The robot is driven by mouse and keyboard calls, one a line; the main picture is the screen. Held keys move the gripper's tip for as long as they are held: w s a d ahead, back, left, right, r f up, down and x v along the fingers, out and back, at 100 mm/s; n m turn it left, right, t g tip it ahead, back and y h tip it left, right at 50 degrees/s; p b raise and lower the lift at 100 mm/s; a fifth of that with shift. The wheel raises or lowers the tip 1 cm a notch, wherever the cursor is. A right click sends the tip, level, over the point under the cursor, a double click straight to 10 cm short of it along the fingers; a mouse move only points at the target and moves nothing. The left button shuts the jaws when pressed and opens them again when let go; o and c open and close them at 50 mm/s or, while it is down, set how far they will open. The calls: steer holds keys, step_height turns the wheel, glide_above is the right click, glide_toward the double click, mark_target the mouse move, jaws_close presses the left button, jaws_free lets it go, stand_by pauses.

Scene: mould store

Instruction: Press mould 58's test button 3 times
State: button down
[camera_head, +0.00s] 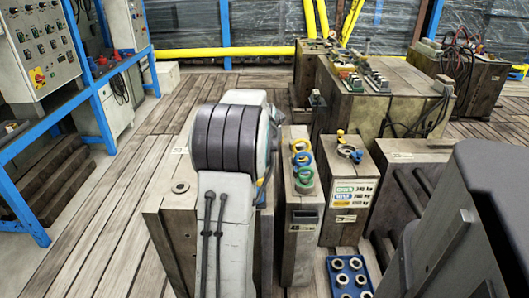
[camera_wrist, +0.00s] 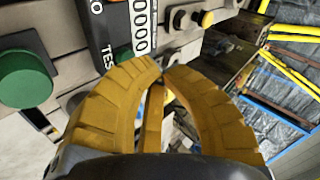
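In the wrist view my gripper (camera_wrist: 161,72) has its two yellow-brown fingers curved together, tips meeting with nothing seen between them. Just beyond the tips is a dark counter unit (camera_wrist: 108,28) with a white digit strip (camera_wrist: 142,25) showing zeros, turned sideways, and the letters "TEST" partly covered. A small green part (camera_wrist: 122,55) shows beside the lettering, next to the left finger and partly hidden by it. Whether they touch I cannot tell. No number 58 is readable. In the head view my gripper is hidden behind my grey arm.
A large green knob (camera_wrist: 25,78) sits left in the wrist view. In the head view, a narrow block with coloured rings (camera_head: 302,165) and a labelled block (camera_head: 347,190) stand right of my arm. A blue tray of rings (camera_head: 350,277) is in front. Open floor (camera_head: 110,190) lies left.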

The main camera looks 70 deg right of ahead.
steer(key=shift+f, duration=0.15)
steer(key=shift+f+b, duration=0.25)
steer(key=shift+b, duration=0.1)
steer(key=shift+f+b, duration=0.4)
steer(key=shift+f, duration=0.1)
stand_by(0.7)
steer(key=shift+r, duration=0.1)
steer(key=shift+r+p, duration=0.7)
steer(key=shift+r, duration=0.15)
steer(key=shift+r+p, duration=1.95)
steer(key=shift+r, duration=0.55)
steer(key=c, duration=1.9)
jaws_free()
